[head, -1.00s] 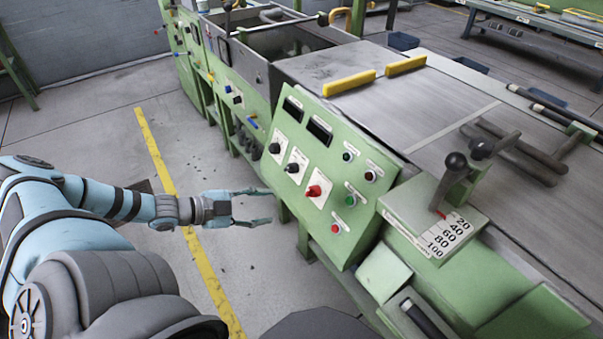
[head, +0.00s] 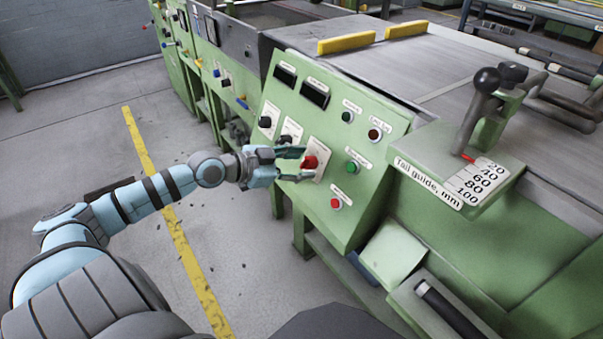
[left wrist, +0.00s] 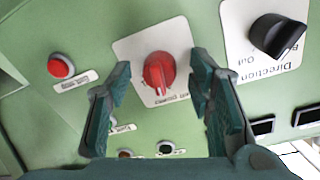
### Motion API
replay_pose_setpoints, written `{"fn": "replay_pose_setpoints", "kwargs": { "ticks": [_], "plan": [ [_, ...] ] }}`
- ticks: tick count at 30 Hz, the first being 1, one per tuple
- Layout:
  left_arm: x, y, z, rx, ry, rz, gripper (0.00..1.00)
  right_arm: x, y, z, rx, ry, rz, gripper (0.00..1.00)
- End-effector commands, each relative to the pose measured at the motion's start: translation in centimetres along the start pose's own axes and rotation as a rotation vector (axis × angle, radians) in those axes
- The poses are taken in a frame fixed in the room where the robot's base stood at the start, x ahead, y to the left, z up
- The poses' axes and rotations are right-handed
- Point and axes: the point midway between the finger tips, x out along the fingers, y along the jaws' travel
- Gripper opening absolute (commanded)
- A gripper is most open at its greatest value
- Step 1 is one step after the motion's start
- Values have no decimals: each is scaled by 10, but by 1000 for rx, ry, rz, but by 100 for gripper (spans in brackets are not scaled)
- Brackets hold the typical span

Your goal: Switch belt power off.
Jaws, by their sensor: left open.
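The red rotary knob (head: 310,162) sits on a white plate on the sloped green control panel (head: 372,200). In the left wrist view the red knob (left wrist: 159,72) lies between and just beyond the fingertips, its label partly readable as "power". My left gripper (head: 292,164) is open at the panel, its fingers on either side of the knob. In the left wrist view the left gripper (left wrist: 162,80) also shows open, with nothing held. I cannot tell whether a finger touches the knob. My right gripper is not in view.
A black "Direction" knob (left wrist: 278,36) is beside the red knob. A red button (head: 336,203) and a green button (head: 351,168) are close by. The tail guide lever (head: 480,110) stands to the right.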

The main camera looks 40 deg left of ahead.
Motion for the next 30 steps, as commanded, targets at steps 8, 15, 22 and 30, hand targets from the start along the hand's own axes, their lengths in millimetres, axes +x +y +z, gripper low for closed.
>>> {"fn": "replay_pose_setpoints", "kwargs": {
  "ticks": [8,15,22,30],
  "plan": [
    [9,0,-1,-1,-3,1,47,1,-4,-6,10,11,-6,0],
    [9,0,-1,-1,-3,1,28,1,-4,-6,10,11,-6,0],
    [9,0,-1,-2,-3,1,0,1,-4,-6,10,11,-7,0],
    [8,0,-2,-186,5,-3,0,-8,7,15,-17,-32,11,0]
  ]
}}
